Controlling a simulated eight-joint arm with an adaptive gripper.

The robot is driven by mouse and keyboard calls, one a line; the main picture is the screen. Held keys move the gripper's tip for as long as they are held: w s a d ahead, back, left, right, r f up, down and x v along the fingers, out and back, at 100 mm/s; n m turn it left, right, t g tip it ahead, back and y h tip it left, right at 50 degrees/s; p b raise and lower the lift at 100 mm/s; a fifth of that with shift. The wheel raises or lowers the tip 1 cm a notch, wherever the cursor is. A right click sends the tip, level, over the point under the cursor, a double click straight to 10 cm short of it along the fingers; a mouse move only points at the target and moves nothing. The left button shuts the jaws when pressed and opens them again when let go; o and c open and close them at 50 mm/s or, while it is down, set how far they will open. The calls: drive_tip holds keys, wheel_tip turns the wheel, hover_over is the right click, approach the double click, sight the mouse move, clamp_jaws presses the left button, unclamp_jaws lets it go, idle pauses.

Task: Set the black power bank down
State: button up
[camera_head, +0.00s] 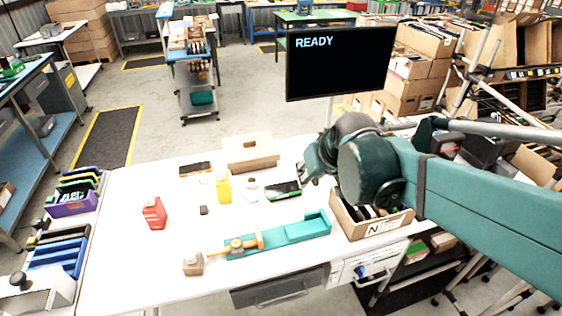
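My gripper (306,174) is over the right part of the white table, and my arm reaches in from the right. Its fingers are small and partly hidden by the wrist, so I cannot tell whether they are open or shut. A dark flat device with a green-white edge (284,189) is just left of the fingertips; I cannot tell whether they touch it or whether it is the power bank. A dark flat device with an orange edge (196,169) lies at the back left. A small dark block (204,210) lies near the table's middle. No thing is plainly identifiable as the black power bank.
An open carton (372,226) stands at the table's right, below my arm. A tan box (251,155) is at the back. A yellow bottle (223,188), a red container (154,214) and a teal fixture (277,236) stand on the table (125,260). The front left is clear.

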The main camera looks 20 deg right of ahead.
drive_tip(key=s+a, duration=0.5)
drive_tip(key=s, duration=0.7)
drive_tip(key=shift+s, duration=0.25)
idle(0.9)
